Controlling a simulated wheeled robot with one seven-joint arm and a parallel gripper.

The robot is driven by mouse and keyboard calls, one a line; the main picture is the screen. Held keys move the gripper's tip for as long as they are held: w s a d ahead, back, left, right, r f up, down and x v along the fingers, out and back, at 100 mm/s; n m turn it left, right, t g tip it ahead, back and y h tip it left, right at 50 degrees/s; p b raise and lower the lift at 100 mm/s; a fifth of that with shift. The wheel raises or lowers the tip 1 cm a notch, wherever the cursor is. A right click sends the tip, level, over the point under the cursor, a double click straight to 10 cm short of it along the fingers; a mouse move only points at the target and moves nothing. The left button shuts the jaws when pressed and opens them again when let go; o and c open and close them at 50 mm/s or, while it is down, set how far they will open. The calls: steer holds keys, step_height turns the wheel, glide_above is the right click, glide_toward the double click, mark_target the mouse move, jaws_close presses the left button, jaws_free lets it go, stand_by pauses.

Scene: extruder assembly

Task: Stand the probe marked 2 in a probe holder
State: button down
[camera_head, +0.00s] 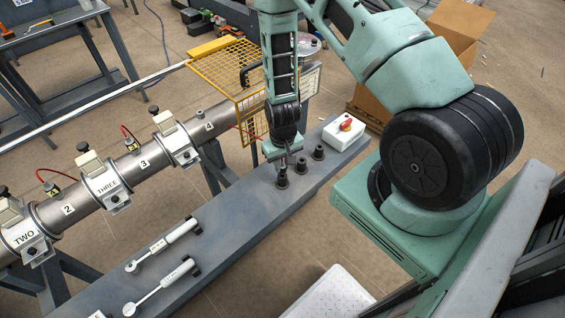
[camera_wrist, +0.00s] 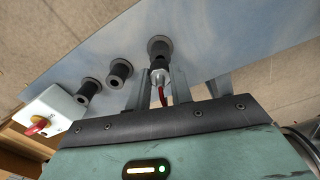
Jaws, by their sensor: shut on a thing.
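My gripper (camera_head: 281,157) points down over the grey bench, with its fingers (camera_wrist: 159,90) closed around a small metal probe (camera_wrist: 160,76) with a red cable. No number can be read on this probe. Its end meets or overlaps the nearest dark probe holder (camera_head: 282,180), also in the wrist view (camera_wrist: 159,46). I cannot tell whether its tip is inside the bore. A second holder (camera_head: 301,166) and a third (camera_head: 318,153) stand in a row beside it and look empty; the wrist view shows them too (camera_wrist: 120,70), (camera_wrist: 90,88).
A white box with a red knob (camera_head: 343,131) stands past the holders. Two white-handled tools (camera_head: 175,235) lie on the bench (camera_head: 235,215). The barrel (camera_head: 85,200) with red-cabled probes (camera_head: 52,188) runs along the left. A yellow mesh guard (camera_head: 228,72) stands behind my gripper.

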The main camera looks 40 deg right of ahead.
steer(key=shift+f+b, duration=0.85)
steer(key=shift+f, duration=0.3)
steer(key=c, duration=1.2)
jaws_free()
steer(key=shift+o, duration=0.2)
step_height(320, 180, up, 18)
steer(key=b, duration=0.1)
steer(key=shift+f, duration=0.25)
